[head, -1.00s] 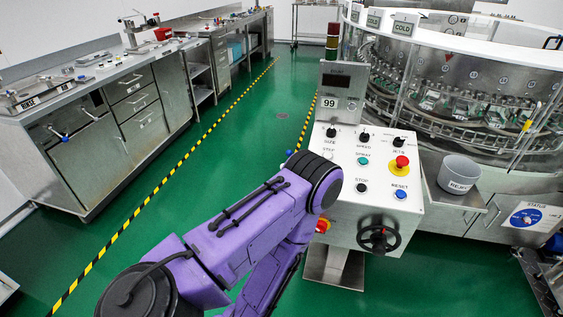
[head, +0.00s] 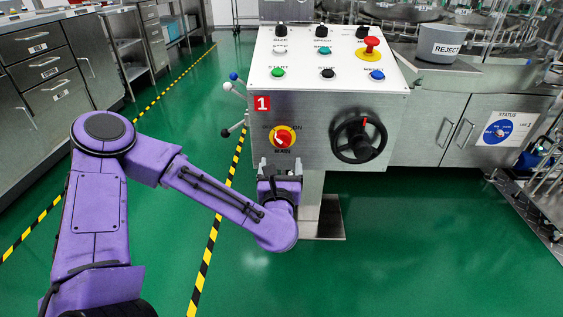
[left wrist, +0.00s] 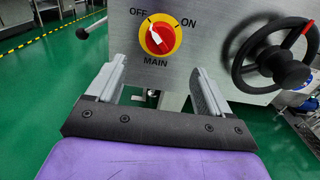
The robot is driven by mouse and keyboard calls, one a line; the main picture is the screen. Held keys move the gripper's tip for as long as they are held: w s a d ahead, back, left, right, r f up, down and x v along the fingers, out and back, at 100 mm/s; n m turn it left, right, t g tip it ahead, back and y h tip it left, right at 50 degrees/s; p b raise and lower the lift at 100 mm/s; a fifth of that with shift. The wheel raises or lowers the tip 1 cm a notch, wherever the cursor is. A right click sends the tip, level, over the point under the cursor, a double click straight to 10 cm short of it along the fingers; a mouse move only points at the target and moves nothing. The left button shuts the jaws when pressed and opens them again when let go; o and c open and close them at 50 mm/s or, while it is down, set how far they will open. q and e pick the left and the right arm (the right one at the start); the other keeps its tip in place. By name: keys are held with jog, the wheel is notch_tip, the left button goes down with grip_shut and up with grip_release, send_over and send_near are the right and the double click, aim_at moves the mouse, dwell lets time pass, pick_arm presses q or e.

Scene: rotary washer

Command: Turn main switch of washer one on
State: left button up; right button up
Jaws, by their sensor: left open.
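The main switch (head: 282,137) is a red knob on a yellow disc, low on the front face of the control box marked 1. In the left wrist view the main switch (left wrist: 160,37) sits between OFF and ON labels, its white pointer tilted up-left toward OFF. My left gripper (head: 281,166) is open and empty just below the switch, facing the panel. In the left wrist view its two fingers (left wrist: 152,82) reach toward the panel, with the switch beyond and above their tips, apart from them. My right gripper is not in view.
A black handwheel (head: 359,139) juts out right of the switch. Lever handles with ball ends (head: 236,103) stick out on the box's left. A red emergency stop (head: 370,47) and buttons are on top. A reject bin (head: 439,43) is at the right. Green floor is clear at left.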

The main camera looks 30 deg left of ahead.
aim_at(282, 144)
pick_arm(q)
jog(key=b+x, duration=0.1)
jog(key=x, duration=0.9)
jog(key=c, duration=1)
